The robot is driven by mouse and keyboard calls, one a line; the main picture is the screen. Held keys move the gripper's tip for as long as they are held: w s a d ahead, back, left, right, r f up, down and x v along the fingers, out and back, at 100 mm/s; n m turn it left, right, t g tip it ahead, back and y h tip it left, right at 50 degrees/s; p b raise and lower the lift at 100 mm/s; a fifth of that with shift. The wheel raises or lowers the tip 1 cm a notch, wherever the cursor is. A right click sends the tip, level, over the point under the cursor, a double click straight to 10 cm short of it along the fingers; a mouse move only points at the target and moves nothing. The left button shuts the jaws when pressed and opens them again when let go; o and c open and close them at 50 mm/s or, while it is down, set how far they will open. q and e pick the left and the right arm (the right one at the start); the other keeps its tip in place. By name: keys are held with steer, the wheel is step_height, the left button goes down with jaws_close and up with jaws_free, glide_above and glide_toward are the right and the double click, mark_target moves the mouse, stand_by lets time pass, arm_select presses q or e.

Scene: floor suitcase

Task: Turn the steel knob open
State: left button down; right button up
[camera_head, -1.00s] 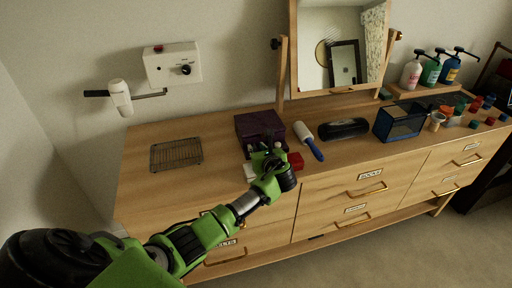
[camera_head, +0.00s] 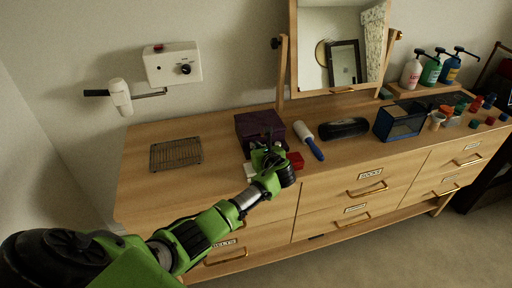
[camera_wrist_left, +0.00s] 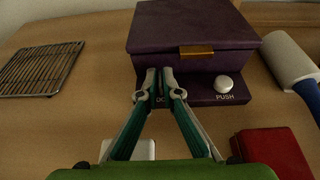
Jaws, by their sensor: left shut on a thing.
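A dark purple box (camera_head: 259,126) with a gold clasp stands near the dresser's front edge. It also shows in the left wrist view (camera_wrist_left: 192,27), with a ledge along its front. A round pale metal button (camera_wrist_left: 228,85) marked PUSH sits on the right of this ledge. My left gripper (camera_head: 266,149) is in front of the box. In the left wrist view its fingertips (camera_wrist_left: 160,77) are close together at the left of the ledge, by a partly covered label. They are shut on what seems to be the steel knob, which the fingers hide. My right gripper is not in view.
A red box (camera_wrist_left: 272,152) and a white item (camera_wrist_left: 142,149) lie near the gripper. A lint roller (camera_head: 308,140) is right of the purple box, and a wire rack (camera_head: 176,154) lies left. The dresser top (camera_head: 215,135) is clear between rack and box.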

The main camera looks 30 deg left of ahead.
arm_select(q)
steer(key=shift+w+d+f+n+g+y+b, duration=0.15)
steer(key=shift+n+g+y+b, duration=0.25)
steer(key=shift+n+g+b, duration=0.3)
steer(key=n+g+b, duration=0.1)
steer(key=g+b, duration=0.1)
steer(key=b, duration=0.1)
steer(key=n+g+y+b, duration=0.1)
steer(key=n+g+b, duration=0.1)
steer(key=shift+w+f+n+y+b, duration=0.1)
steer(key=shift+w+n+y+b, duration=0.05)
steer(key=shift+n+y+b, duration=0.2)
steer(key=shift+n+g+b, duration=0.35)
steer(key=shift+g+b, duration=0.05)
steer(key=shift+b, duration=0.4)
steer(key=c, duration=2.2)
jaws_free()
steer(key=shift+r, duration=0.2)
steer(key=shift+c, duration=0.2)
